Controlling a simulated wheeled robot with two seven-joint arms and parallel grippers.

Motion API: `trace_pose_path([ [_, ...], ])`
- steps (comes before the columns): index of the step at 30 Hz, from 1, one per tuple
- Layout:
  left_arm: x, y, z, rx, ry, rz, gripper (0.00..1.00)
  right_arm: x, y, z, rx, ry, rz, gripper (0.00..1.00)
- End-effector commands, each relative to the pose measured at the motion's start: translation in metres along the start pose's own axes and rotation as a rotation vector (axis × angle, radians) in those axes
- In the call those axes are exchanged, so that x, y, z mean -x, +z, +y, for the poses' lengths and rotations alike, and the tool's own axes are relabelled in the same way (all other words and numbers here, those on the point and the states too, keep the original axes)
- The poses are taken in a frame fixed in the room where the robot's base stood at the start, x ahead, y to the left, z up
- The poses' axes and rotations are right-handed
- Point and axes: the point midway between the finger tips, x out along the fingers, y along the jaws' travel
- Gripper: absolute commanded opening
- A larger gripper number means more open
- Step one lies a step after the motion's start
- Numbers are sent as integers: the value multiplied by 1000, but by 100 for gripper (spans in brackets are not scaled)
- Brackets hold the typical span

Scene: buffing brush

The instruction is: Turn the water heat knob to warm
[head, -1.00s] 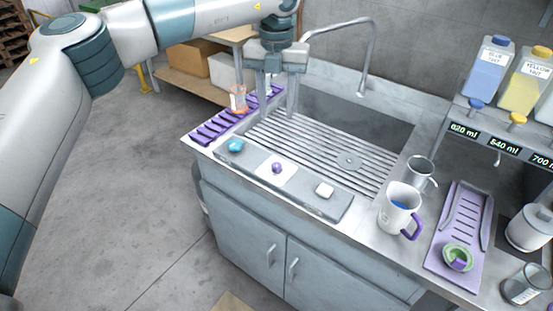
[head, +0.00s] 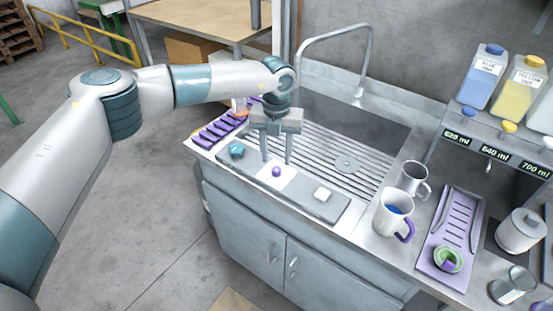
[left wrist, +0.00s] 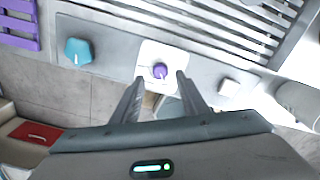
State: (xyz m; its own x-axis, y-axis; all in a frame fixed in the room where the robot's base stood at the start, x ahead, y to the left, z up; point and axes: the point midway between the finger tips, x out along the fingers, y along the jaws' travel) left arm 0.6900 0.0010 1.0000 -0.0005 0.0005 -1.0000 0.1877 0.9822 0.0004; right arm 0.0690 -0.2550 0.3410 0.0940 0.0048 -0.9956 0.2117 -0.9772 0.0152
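A grey control panel (head: 253,181) runs along the sink's front edge. It carries a teal knob (head: 236,150) at left, a small purple knob (head: 276,171) on a white plate in the middle, and a white block-shaped control (head: 323,194) at right. No readable label shows which is the heat knob. My left gripper (head: 276,161) is open and empty, pointing down over the purple knob. In the left wrist view the purple knob (left wrist: 160,71) appears between and just beyond the fingertips (left wrist: 160,82); contact cannot be told. The teal knob (left wrist: 78,51) has a white mark. My right gripper is not in view.
A ribbed sink (head: 330,155) with a tall faucet (head: 362,60) lies behind the panel. A purple rack (head: 215,134) is at its left. A mug with a purple handle (head: 393,215), a metal cup (head: 414,178) and a purple tray (head: 462,225) stand at right.

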Motion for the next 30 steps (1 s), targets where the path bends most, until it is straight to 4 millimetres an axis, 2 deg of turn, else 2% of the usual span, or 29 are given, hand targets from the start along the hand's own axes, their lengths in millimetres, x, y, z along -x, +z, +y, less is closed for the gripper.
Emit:
trace_pose_path([
  [1, -6, -1, 0, 0, 0, 2, 40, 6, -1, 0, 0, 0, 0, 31],
  [9, -34, 0, 0, -1, 0, 0, 40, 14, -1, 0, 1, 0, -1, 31],
  [21, -40, 0, 0, -1, 0, -1, 40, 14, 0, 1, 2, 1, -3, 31],
  [26, -40, 0, 0, -1, 0, -1, 2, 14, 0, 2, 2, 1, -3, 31],
  [30, -40, 0, 0, -1, 0, 0, 0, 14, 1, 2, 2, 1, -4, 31],
])
